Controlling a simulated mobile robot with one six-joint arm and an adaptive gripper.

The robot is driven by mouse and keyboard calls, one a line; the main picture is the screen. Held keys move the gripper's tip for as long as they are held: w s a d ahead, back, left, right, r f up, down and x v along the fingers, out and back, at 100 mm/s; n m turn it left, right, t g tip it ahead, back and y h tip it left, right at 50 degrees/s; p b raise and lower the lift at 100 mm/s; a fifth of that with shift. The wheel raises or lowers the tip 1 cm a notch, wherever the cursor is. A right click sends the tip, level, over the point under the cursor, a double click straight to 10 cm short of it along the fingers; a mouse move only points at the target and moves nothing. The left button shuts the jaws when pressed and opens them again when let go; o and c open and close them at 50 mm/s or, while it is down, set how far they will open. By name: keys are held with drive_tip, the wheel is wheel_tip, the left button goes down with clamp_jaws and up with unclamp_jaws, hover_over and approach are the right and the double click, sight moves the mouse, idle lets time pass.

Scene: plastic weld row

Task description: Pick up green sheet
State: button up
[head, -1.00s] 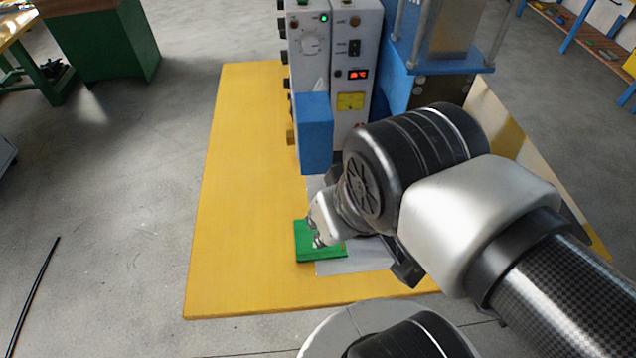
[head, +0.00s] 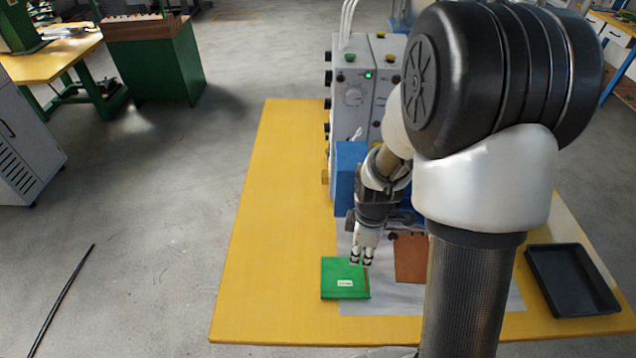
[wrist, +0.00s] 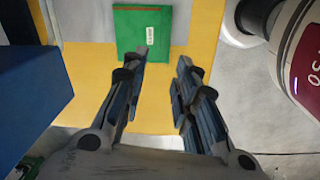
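The green sheet (head: 341,278) lies flat near the front of the yellow tabletop, with a small white label on it. It overlaps the left edge of a pale grey sheet or mat. The green sheet also shows at the top of the wrist view (wrist: 128,32), beyond my fingertips. My gripper (head: 361,262) points down near the sheet's upper right edge in the head view. In the wrist view my gripper (wrist: 163,56) is open, with nothing between its fingers. The height of the fingertips above the sheet is hard to tell.
A brown sheet (head: 410,260) lies on the pale mat (head: 385,300), right of the green one. A black tray (head: 535,290) sits at the table's right. The blue block (head: 347,180) and grey machine (head: 352,98) stand behind my gripper. The yellow tabletop (head: 265,220) is clear on the left.

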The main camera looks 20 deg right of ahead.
wheel_tip(320, 180, down, 7)
drive_tip(key=s+d+n, duration=0.1)
drive_tip(key=n, duration=0.1)
drive_tip(key=b, duration=0.3)
hover_over(358, 297)
drive_tip(key=shift+g, duration=0.4)
drive_tip(key=f, duration=1)
drive_tip(key=shift+w+f, duration=0.2)
drive_tip(key=shift+f, duration=0.1)
drive_tip(key=shift+s+d+f+b, duration=0.1)
drive_tip(key=shift+f+b, duration=0.4)
drive_tip(key=shift+f, duration=1.05)
drive_tip(key=shift+s+f+b, duration=0.1)
drive_tip(key=shift+f+b, duration=0.4)
drive_tip(key=shift+f, duration=1)
drive_tip(key=shift+r, duration=0.1)
clamp_jaws()
